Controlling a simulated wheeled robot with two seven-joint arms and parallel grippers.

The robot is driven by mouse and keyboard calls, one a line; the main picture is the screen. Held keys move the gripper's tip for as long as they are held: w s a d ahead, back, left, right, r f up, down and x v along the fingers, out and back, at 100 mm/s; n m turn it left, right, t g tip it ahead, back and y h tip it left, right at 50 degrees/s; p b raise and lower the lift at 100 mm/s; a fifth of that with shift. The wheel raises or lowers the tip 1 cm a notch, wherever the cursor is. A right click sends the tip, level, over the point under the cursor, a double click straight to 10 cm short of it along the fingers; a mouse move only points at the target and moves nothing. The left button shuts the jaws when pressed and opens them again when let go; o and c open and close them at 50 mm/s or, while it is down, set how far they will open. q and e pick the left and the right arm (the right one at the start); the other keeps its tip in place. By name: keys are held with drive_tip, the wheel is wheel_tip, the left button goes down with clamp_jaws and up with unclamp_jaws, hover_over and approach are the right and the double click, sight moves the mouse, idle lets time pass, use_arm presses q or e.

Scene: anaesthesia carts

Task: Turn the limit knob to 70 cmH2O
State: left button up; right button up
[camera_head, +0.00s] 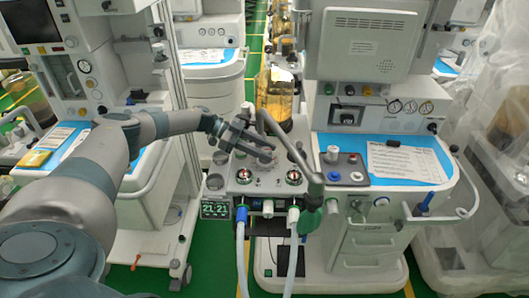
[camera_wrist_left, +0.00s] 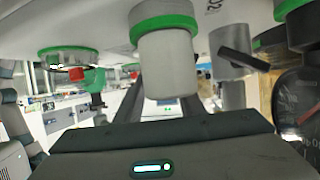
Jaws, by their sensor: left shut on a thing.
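My left gripper (camera_head: 266,154) reaches in from the left over the breathing block of the middle anaesthesia cart (camera_head: 325,215). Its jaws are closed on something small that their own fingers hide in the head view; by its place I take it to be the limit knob. In the left wrist view, a grey cylinder with a green collar (camera_wrist_left: 165,60) stands in line with the dark fingers. No scale or pressure mark on the knob can be read. My right gripper is in neither view.
Clear-domed valves (camera_head: 293,177) stand close to the fingers. A grey bent arm (camera_head: 300,160) slants just right of them. Hoses (camera_head: 241,250) hang in front. An amber bottle (camera_head: 274,95) stands behind. In the wrist view, a dark gauge (camera_wrist_left: 298,105) is at the right.

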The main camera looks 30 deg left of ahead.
use_arm(q)
drive_tip(key=shift+w+r, duration=0.1)
drive_tip(key=o, duration=1)
drive_tip(key=shift+d, duration=0.1)
drive_tip(key=shift+o, duration=0.2)
drive_tip(key=shift+s+a+r, duration=0.1)
drive_tip(key=shift+s+a, duration=0.1)
drive_tip(key=shift+a, duration=0.35)
drive_tip(key=b+v, duration=0.5)
drive_tip(key=v, duration=1.1)
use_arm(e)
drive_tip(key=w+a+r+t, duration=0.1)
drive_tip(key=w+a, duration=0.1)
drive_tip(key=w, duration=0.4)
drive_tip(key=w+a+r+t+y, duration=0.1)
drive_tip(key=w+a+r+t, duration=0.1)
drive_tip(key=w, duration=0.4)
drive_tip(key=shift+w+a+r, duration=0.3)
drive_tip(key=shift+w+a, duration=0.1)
use_arm(q)
drive_tip(key=shift+a+r, duration=0.1)
